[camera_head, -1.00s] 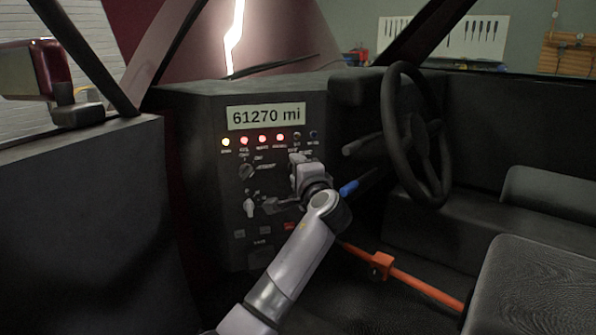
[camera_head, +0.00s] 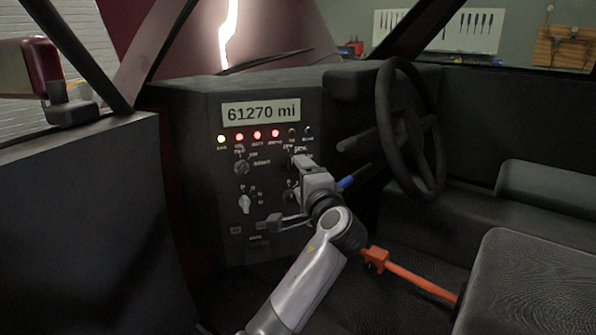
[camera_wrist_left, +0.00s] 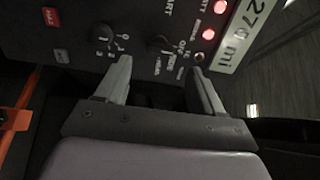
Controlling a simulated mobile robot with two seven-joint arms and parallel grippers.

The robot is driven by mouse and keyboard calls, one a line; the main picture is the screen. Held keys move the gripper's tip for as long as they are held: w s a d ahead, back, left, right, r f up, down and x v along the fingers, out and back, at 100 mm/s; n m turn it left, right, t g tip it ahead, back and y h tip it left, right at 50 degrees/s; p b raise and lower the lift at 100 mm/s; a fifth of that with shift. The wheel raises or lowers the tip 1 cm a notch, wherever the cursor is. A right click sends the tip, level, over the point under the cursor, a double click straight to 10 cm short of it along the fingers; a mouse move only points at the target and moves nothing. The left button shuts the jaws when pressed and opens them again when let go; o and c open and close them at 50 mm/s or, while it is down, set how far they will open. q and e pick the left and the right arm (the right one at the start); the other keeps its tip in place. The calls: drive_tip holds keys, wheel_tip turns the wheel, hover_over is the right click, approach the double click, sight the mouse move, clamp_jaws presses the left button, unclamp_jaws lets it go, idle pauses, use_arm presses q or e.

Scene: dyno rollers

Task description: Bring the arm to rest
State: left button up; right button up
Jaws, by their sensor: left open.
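My left arm reaches in from the bottom of the head view, and its gripper (camera_head: 285,190) is in front of the dashboard panel (camera_head: 222,185). In the left wrist view the gripper (camera_wrist_left: 160,90) has its two fingers wide apart with nothing between them. The fingers point at the panel, near a dark knob (camera_wrist_left: 158,44) and a lighter knob (camera_wrist_left: 103,38). The gripper and arm hide part of the panel's right side in the head view. My right gripper is not in view.
The steering wheel (camera_head: 389,130) and a blue-tipped stalk (camera_head: 347,183) are right of the gripper. An orange bar (camera_head: 415,281) crosses low in front of the seat (camera_head: 535,285). The door (camera_head: 85,215) stands at left. A display (camera_head: 261,112) reads 61270 mi above several lit lamps (camera_head: 257,135).

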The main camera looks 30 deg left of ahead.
use_arm(q)
drive_tip(key=shift+s+d+f, duration=0.1)
drive_tip(key=shift+d, duration=0.05)
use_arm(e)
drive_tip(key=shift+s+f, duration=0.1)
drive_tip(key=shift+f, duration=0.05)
